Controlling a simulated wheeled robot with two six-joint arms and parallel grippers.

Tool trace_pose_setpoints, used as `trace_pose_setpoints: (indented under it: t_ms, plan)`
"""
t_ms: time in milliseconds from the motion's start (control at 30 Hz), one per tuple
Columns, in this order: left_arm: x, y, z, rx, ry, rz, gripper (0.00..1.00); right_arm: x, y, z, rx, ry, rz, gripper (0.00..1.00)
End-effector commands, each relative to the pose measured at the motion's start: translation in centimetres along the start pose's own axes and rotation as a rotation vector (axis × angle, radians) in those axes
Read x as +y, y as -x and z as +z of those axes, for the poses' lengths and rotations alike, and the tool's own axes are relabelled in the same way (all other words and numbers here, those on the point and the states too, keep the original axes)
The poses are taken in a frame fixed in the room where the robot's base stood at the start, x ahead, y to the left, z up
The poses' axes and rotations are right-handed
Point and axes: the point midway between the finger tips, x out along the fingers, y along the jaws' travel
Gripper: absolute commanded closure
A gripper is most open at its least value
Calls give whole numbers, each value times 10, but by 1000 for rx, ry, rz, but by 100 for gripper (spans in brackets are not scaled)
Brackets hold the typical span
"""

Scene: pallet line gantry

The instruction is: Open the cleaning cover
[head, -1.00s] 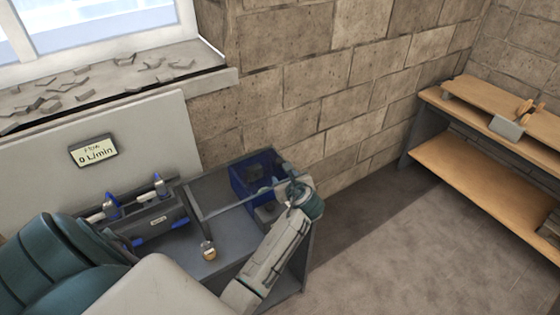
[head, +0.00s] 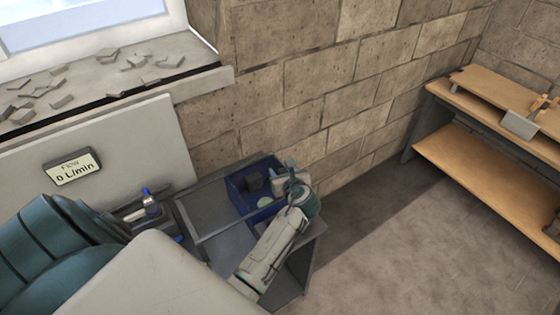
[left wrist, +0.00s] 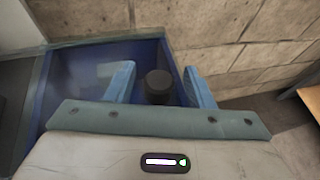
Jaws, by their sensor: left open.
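A blue open-topped bin (head: 240,198) is set into the grey bench at its far right corner; a dark block (head: 252,183) and a pale green disc show inside. In the left wrist view a clear pane (left wrist: 95,42) with a greenish edge lies across the blue bin (left wrist: 75,80); I take it as the cleaning cover, but cannot be sure. My left gripper (head: 281,180) is at the bin's right side. Its two blue fingers (left wrist: 160,88) are apart, with a black round knob or block (left wrist: 158,80) showing between and beyond them. I cannot tell whether they touch it. My right gripper is not seen.
A white panel with a flow display (head: 72,169) reading 0 L/min stands behind the bench. A tool holder (head: 148,210) is partly hidden by my arm. The stone wall (head: 310,85) is close behind the bin. A wooden shelf bench (head: 480,150) stands right, with open floor before it.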

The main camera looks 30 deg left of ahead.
Motion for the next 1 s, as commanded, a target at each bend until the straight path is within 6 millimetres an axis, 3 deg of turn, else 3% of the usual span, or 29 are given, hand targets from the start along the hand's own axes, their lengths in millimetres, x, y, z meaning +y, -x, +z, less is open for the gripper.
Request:
trace_pose_setpoints:
  t_ms: [400, 600, 667, 1000]
  plan:
    - [2, 1, -3, 0, 0, 0, 52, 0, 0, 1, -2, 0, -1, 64]
    - [2, 1, -3, 0, 0, 0, 91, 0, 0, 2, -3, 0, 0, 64]
    - [2, 1, -3, 0, 0, 0, 100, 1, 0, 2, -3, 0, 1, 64]
    - [-6, -4, -1, -1, 1, -1, 100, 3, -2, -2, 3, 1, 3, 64]
